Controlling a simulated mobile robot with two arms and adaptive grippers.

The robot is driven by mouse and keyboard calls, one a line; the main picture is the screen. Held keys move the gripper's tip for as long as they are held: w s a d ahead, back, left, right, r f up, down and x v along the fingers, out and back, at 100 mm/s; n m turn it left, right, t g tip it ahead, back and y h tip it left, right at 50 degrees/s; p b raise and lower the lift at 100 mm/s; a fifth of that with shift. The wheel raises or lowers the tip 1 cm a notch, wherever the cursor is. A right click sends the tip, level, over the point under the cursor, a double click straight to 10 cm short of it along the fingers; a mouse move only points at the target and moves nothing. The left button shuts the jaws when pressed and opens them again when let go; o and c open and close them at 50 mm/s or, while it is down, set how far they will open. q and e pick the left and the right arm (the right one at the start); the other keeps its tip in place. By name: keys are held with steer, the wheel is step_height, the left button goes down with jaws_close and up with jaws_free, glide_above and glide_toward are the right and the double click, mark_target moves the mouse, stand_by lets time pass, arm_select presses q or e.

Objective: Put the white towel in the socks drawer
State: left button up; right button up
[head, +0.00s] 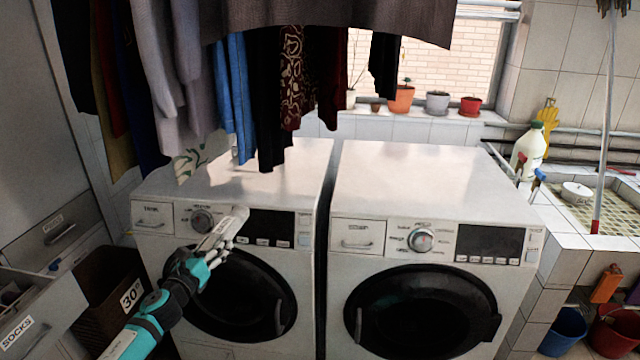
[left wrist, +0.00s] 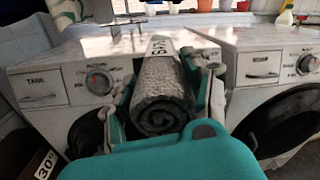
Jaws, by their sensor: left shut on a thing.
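My left gripper (head: 222,236) reaches up in front of the left washing machine, close to its control panel. In the head view the towel is small and partly hidden by the fingers. The drawer labelled SOCKS (head: 20,328) is at the lower left, left of my left arm. It stands pulled out, and little of its inside shows. My right gripper is not in view.
Two washing machines, left (head: 290,170) and right (head: 430,185), stand side by side. A brown box marked 30 (head: 105,290) sits between the drawer and the left machine. Clothes (head: 235,85) hang above. Another drawer front (head: 55,235) is behind the SOCKS drawer.

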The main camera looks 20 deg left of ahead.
arm_select(q)
steer(key=s+d+f+h, duration=0.1)
steer(key=s+d+f, duration=0.15)
steer(key=d, duration=0.25)
steer(key=s+d+f+h, duration=0.1)
steer(key=s+d+f, duration=0.15)
steer(key=d, duration=0.25)
steer(key=s+d+m+h, duration=0.1)
steer(key=s+d, duration=1.1)
steer(key=d, duration=0.3)
steer(key=shift+s+r+m, duration=0.3)
steer(key=shift+s+m, duration=0.05)
steer(key=shift+m, duration=0.05)
steer(key=shift+n+y, duration=0.4)
steer(key=shift+y, duration=0.1)
steer(key=s+d+r, duration=0.1)
steer(key=s+r, duration=0.1)
steer(key=s+d+r, duration=0.1)
steer(key=s+r, duration=0.1)
steer(key=s+d+r, duration=0.1)
steer(key=s+r, duration=0.1)
steer(key=s, duration=0.1)
steer(key=shift+d, duration=0.2)
steer(key=shift+s+r, duration=0.3)
